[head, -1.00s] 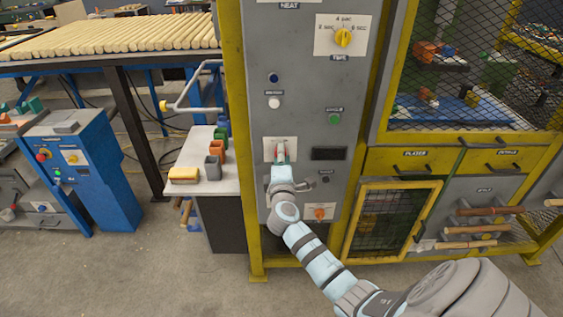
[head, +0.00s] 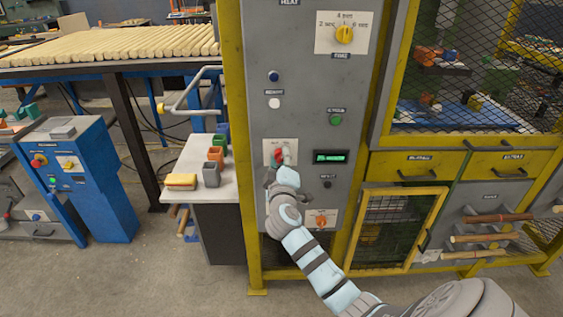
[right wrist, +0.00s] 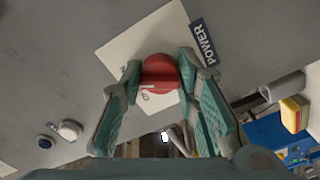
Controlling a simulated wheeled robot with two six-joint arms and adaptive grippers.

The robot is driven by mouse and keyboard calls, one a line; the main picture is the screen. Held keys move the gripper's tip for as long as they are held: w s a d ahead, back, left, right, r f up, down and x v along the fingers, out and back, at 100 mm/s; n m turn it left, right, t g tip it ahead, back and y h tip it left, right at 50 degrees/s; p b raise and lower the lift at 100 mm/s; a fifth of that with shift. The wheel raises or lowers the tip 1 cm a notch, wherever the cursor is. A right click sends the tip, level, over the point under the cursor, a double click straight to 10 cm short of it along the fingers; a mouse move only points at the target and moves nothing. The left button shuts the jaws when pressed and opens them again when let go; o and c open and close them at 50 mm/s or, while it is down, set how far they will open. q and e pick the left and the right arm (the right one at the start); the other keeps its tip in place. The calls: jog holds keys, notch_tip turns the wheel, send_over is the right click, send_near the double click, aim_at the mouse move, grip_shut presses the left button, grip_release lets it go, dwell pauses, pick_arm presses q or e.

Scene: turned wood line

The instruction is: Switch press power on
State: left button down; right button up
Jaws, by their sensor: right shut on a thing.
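The press's grey control panel (head: 300,105) stands in the middle of the head view. Its red power knob (head: 277,157) sits on a white plate, mostly hidden by my right gripper (head: 283,158). In the right wrist view the red knob (right wrist: 160,73) lies between the two teal fingers of my right gripper (right wrist: 161,78), which is shut on it, beside the POWER label (right wrist: 204,42). The small display (head: 331,156) right of the knob is lit with green text, too small to read. My left gripper is not in view.
A yellow time dial (head: 344,34), a green button (head: 337,120), a white button (head: 274,103) and an orange knob (head: 321,222) are on the same panel. A side shelf (head: 228,185) with coloured bins stands to the left.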

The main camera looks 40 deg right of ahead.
jog(key=shift+f, duration=0.1)
jog(key=o, duration=1.2)
jog(key=shift+c, duration=0.2)
jog(key=v, duration=1.2)
